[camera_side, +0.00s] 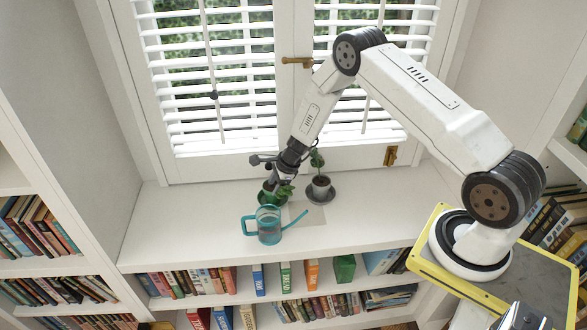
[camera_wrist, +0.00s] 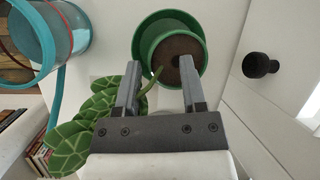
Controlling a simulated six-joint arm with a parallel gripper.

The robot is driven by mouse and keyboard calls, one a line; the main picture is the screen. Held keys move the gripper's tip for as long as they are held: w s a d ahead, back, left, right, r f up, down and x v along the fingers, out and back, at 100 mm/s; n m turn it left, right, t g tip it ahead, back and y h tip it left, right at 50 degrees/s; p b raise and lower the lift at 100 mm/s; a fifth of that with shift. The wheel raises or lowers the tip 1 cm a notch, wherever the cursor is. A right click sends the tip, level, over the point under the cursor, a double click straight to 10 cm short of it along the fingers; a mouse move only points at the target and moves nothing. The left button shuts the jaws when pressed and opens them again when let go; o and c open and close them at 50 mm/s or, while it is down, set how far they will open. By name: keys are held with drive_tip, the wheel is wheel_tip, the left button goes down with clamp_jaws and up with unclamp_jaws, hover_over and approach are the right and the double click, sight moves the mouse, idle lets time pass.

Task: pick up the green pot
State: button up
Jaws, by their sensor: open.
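The green pot (camera_wrist: 150,47) shows from above in the wrist view, with brown soil inside and a wider green rim or saucer around it. Its large veined leaves (camera_wrist: 85,128) spread to the lower left, partly under my gripper. My gripper (camera_wrist: 160,68) is open, with its two fingers spread across the near side of the pot and nothing held between them. In the side view, my gripper (camera_side: 270,181) is low over the green pot (camera_side: 263,197), which is partly hidden by the gripper, the leaves and a watering can. Contact cannot be told.
The teal, see-through watering can (camera_side: 269,226) stands close in front of the pot; it also shows in the wrist view (camera_wrist: 75,42). A dark potted plant (camera_side: 320,187) stands to the right on the white shelf (camera_side: 190,225). Window blinds are behind.

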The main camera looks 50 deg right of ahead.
idle(0.3)
clamp_jaws()
idle(1.3)
